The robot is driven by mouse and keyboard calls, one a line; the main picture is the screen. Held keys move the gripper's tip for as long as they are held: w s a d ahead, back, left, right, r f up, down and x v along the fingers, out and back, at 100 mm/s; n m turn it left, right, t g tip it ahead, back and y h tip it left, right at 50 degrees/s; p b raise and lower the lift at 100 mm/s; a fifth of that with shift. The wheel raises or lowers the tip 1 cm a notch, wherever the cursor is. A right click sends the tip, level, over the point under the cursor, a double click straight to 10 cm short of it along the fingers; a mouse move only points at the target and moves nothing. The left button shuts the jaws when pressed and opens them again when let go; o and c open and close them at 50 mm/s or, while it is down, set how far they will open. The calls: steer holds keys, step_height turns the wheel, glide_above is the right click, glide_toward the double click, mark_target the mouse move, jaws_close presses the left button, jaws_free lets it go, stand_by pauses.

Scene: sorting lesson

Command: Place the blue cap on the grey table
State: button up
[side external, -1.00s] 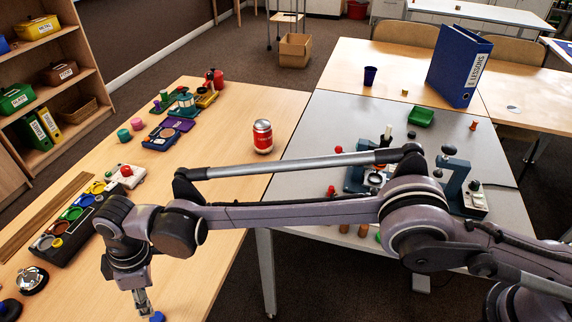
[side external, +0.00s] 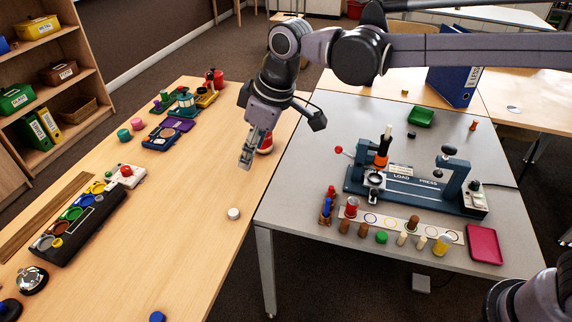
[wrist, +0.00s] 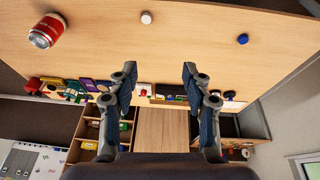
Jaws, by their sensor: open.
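The blue cap (side external: 157,316) lies on the wooden table at the bottom edge of the side view. It also shows as a small blue disc in the wrist view (wrist: 242,38), on bare wood. My gripper (side external: 246,162) is raised over the wooden table, well apart from the cap. In the wrist view my gripper (wrist: 159,72) has its two fingers wide apart with nothing between them. The grey table (side external: 335,112) stands to the right of the wooden one and carries a press and several small parts.
A white cap (side external: 233,213) sits near the wooden table's right edge. A red can (wrist: 46,31) is partly hidden behind my gripper in the side view. The load press (side external: 405,182), a strip of pegs and a red tray (side external: 484,244) occupy the grey table's front. Its left part is clear.

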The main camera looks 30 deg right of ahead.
steer(key=s+d+m+t, duration=0.1)
steer(key=s+d+m, duration=0.2)
steer(key=d, duration=0.9)
steer(key=s+d+m+t+h, duration=0.1)
steer(key=s+d+m, duration=0.3)
steer(key=s+d, duration=0.6)
steer(key=d+t, duration=0.1)
steer(key=d, duration=0.1)
steer(key=shift+d+h, duration=0.3)
steer(key=shift+d, duration=0.05)
steer(key=shift+o, duration=0.5)
steer(key=s+d+f+m+t, duration=0.1)
steer(key=s+d+f+m, duration=0.1)
steer(key=s+d+f, duration=0.1)
steer(key=shift+s+d+f+h, duration=0.3)
steer(key=shift+s+d+h, duration=0.1)
steer(key=shift+s+d, duration=0.55)
steer(key=shift+s+a, duration=0.1)
